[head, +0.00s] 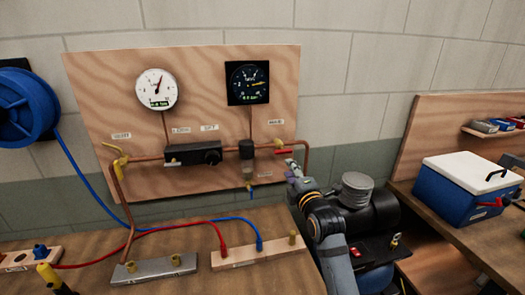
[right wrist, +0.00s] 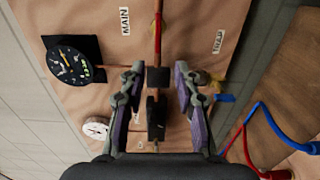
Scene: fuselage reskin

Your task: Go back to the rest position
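My right gripper (head: 292,172) is in front of the wooden wall panel, at its lower right, just below the red lever (head: 284,152). In the right wrist view the two fingers of this gripper (right wrist: 158,78) are spread apart with nothing held between them. The panel's pipework and a black fitting (right wrist: 157,110) show behind the gap. The red lever (right wrist: 158,32) lies ahead of the fingertips, along the pipe, near the MAIN label. My left gripper is in neither view.
The panel (head: 210,85) carries a white gauge (head: 157,89) and a black gauge (head: 247,82). Red (head: 180,229) and blue hoses cross the workbench below. A black compressor (head: 375,213) stands beside my right arm. A blue cooler box (head: 450,195) is on the right bench.

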